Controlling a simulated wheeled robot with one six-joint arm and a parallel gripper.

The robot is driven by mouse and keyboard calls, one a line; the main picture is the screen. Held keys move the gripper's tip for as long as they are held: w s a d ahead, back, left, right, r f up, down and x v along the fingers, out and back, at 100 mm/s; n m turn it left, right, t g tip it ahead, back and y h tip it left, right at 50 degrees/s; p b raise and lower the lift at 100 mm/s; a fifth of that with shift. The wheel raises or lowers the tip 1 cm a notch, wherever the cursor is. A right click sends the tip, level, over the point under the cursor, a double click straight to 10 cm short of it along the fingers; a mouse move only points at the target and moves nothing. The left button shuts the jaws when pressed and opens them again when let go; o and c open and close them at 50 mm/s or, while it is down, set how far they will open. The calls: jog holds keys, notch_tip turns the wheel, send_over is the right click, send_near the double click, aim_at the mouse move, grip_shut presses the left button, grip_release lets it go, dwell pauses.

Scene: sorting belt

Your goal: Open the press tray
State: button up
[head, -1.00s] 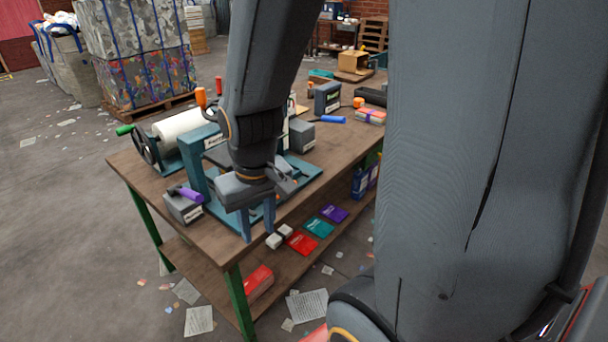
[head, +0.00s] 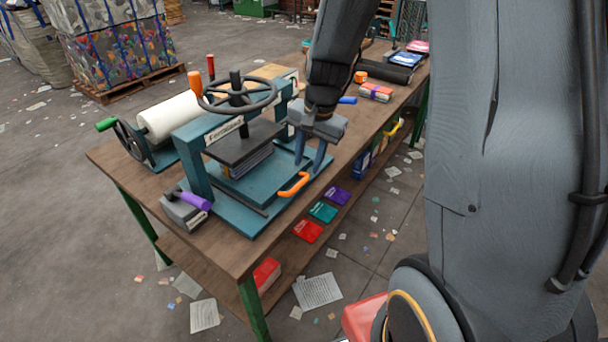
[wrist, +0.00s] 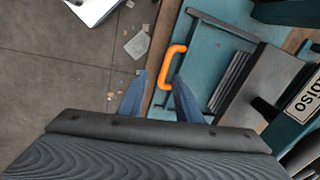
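The teal press with a black handwheel (head: 237,92) stands on the workbench. Its teal tray (head: 262,178) lies low, partly under the dark pressing plate (head: 238,143); I cannot tell how far it is out. The orange handle (head: 294,185) is on the tray's front edge. It also shows in the wrist view (wrist: 172,66), just beyond my fingertips. My gripper (head: 310,164) is above the tray's front right part, close to the handle, fingers pointing down. It is open and empty (wrist: 160,80), with the handle roughly in line with the gap. Whether it touches the handle is unclear.
A white roll (head: 170,122) is left of the press. Bundles and boxes lie farther back on the workbench (head: 225,252). The floor in front is open, with scattered paper.

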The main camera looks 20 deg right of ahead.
aim_at(302, 181)
jog(key=shift+m, duration=0.8)
jog(key=shift+w+a+f+p, duration=0.15)
jog(key=shift+w+f, duration=0.4)
jog(key=shift+f, duration=0.9)
jog(key=shift+w+d+f+p, duration=0.15)
jog(key=shift+w+f, duration=0.4)
jog(key=shift+f, duration=0.85)
jog(key=shift+w+a+f+p, duration=0.2)
jog(key=shift+w+f, duration=0.35)
jog(key=shift+f, duration=0.9)
grip_shut()
